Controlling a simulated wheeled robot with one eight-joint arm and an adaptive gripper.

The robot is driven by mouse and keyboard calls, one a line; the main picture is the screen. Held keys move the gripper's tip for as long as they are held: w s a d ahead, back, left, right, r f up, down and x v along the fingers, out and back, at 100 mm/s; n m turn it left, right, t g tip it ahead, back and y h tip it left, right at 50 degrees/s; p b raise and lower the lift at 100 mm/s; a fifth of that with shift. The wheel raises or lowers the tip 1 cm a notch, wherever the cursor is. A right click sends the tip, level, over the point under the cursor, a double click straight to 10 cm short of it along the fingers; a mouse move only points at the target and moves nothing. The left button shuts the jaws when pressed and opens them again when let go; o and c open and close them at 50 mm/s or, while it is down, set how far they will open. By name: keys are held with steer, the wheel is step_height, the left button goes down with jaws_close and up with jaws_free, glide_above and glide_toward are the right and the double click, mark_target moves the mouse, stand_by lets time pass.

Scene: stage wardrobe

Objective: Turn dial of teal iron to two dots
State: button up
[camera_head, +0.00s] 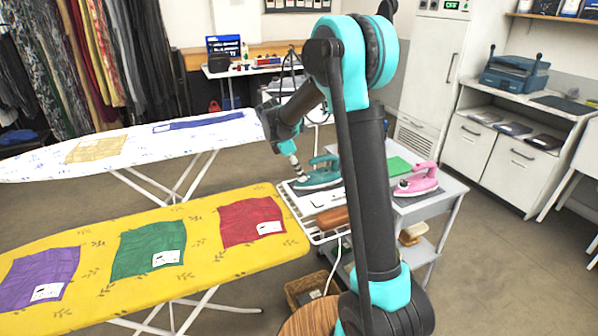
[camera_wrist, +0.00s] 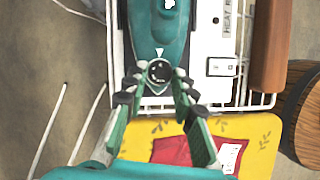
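The teal iron (camera_head: 318,178) rests on the light table beyond the yellow ironing board; my arm partly hides its right side. Small pale marks show on the dial but are too small to read. My gripper (camera_wrist: 158,78) is open, one finger on each side of the dial, with gaps between. In the head view my gripper (camera_head: 299,172) is at the iron's left end. I cannot tell whether the fingertips touch the iron.
A pink iron (camera_head: 420,180) stands at right on the same table. A brown block (camera_wrist: 268,45) and a labelled white panel (camera_wrist: 222,66) lie right of the teal iron. The yellow ironing board (camera_head: 205,275) with coloured cloths is in front; a wooden stool (camera_wrist: 305,105) is nearby.

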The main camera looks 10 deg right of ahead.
jaws_close()
steer(key=m+g, duration=0.1)
steer(key=m, duration=0.2)
steer(key=shift+w, duration=0.2)
steer(key=m+g, duration=0.1)
steer(key=m, duration=0.3)
steer(key=shift+w+d+g, duration=0.1)
steer(key=shift+w+g, duration=0.1)
steer(key=shift+g, duration=0.2)
steer(key=m, duration=0.2)
steer(key=m+g+y, duration=0.1)
steer(key=m, duration=0.2)
steer(key=shift+w+d+y, duration=0.15)
steer(key=shift+d+y, duration=0.05)
steer(key=shift+y, duration=0.1)
steer(key=shift+w+d+m+g+y, duration=0.1)
steer(key=shift+m+g+y, duration=0.25)
steer(key=shift+m, duration=0.6)
steer(key=shift+d+m+g+y, duration=0.1)
steer(key=shift+m+g+y, duration=0.2)
steer(key=shift+m, duration=0.65)
